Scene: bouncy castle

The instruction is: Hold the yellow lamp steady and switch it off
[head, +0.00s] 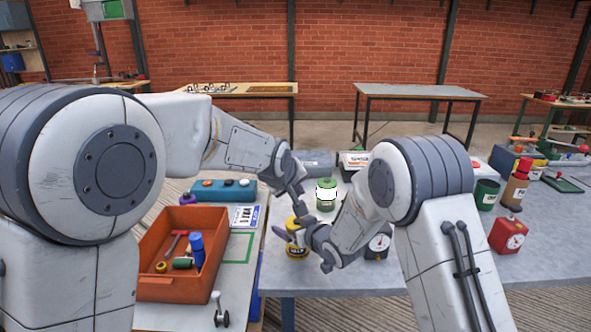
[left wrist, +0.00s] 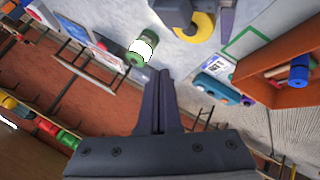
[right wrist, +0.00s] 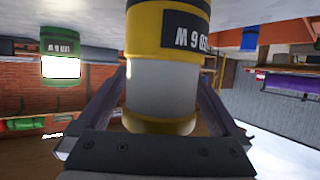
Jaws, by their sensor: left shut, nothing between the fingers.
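The yellow lamp (head: 296,252) stands at the front left of the grey table, partly covered by my right gripper (head: 303,241). In the right wrist view the lamp (right wrist: 162,90) sits between both fingers, which meet its sides. Its middle band looks dull grey-white, not glowing. My left gripper (head: 299,195) is shut and empty, pointing down just above the lamp. In the left wrist view its closed fingers (left wrist: 158,95) lie below the lamp's yellow ring (left wrist: 207,27) in the picture, apart from it. The lamp's switch cannot be made out.
A green lamp (head: 326,194) with a bright white band stands just behind. A black-and-white dial (head: 378,244) is right of my right gripper. An orange tool bin (head: 150,285) and a blue box with buttons (head: 222,190) lie left. A red dial box (head: 508,235) is far right.

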